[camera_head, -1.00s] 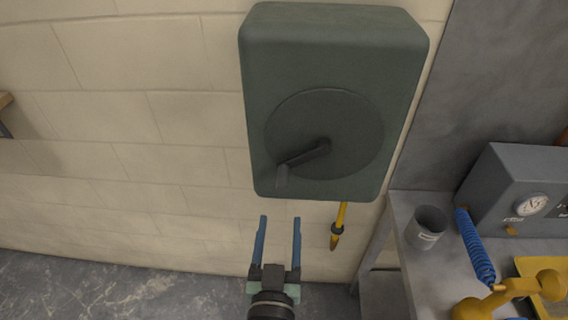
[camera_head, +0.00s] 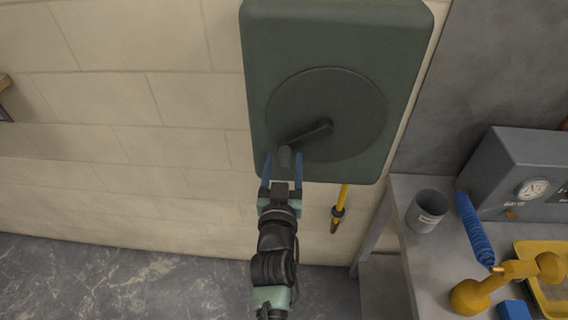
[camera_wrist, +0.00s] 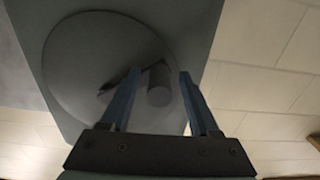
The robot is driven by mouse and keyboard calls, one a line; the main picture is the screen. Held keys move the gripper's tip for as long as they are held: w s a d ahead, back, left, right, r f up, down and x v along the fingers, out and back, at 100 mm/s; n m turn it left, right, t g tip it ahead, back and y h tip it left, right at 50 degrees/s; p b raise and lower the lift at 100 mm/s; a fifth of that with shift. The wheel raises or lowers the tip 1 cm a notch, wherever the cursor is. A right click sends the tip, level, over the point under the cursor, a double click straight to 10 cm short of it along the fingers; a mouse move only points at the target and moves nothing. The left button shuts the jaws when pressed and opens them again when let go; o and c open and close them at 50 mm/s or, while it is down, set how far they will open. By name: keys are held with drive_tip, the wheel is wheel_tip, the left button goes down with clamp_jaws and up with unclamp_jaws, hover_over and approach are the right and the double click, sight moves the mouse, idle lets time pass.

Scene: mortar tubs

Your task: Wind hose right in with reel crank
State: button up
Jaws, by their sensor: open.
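The dark green hose reel box (camera_head: 345,40) is fixed on the block wall, with a round disc (camera_head: 350,95) on its front. The crank arm (camera_head: 310,134) runs from the disc's centre down to the left and ends in a grey knob (camera_head: 285,158). My gripper (camera_head: 283,164) is open, with its blue fingers to either side of the knob. In the wrist view the knob (camera_wrist: 159,85) shows between the two fingers (camera_wrist: 157,88), apart from the right one; contact cannot be told. A short yellow hose end (camera_head: 340,205) with a dark fitting hangs below the box.
A grey bench (camera_head: 395,240) stands at the right with a grey cup (camera_head: 427,212), a box with a gauge (camera_head: 515,185), a blue coiled hose (camera_head: 475,232), a yellow handset-like tool (camera_head: 508,280) and a yellow tray (camera_head: 535,300).

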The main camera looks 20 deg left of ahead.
drive_tip(key=shift+w, duration=0.15)
clamp_jaws()
idle(1.4)
